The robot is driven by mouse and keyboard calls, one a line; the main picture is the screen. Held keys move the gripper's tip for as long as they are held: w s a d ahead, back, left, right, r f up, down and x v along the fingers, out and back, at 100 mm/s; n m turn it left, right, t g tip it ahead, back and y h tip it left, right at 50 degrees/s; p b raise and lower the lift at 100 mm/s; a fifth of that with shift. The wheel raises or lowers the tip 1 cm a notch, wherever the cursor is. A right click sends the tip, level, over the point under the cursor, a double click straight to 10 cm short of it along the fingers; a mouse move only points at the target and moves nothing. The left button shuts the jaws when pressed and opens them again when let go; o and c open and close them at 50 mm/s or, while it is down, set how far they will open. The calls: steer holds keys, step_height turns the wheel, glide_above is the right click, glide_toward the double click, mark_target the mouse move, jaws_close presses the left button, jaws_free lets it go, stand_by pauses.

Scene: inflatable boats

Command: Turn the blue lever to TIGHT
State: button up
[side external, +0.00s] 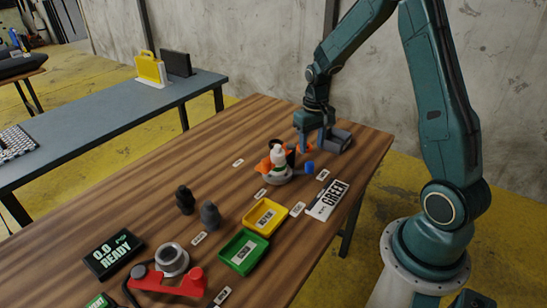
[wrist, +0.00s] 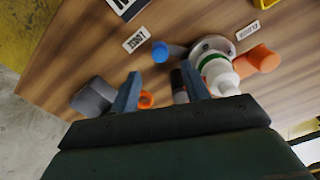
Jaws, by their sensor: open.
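The blue lever end (side external: 309,166) is a small blue knob on the right of a round metal base (side external: 277,178). In the wrist view, the blue lever (wrist: 160,51) has a grey arm pointing toward the base (wrist: 211,43). A white bottle with a green band (wrist: 221,75) stands at the base. My gripper (side external: 313,147) is open, fingers pointing down, behind the lever in the side view. In the wrist view, the gripper (wrist: 163,88) shows both fingers apart, with the blue knob beyond them, not between them. Small white tags (wrist: 136,39) (wrist: 249,31) lie nearby; their words are unclear.
An orange piece (wrist: 257,60) is by the bottle.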

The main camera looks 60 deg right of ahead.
mark_target(310, 163)
steer(key=shift+f, duration=3.55)
jaws_close()
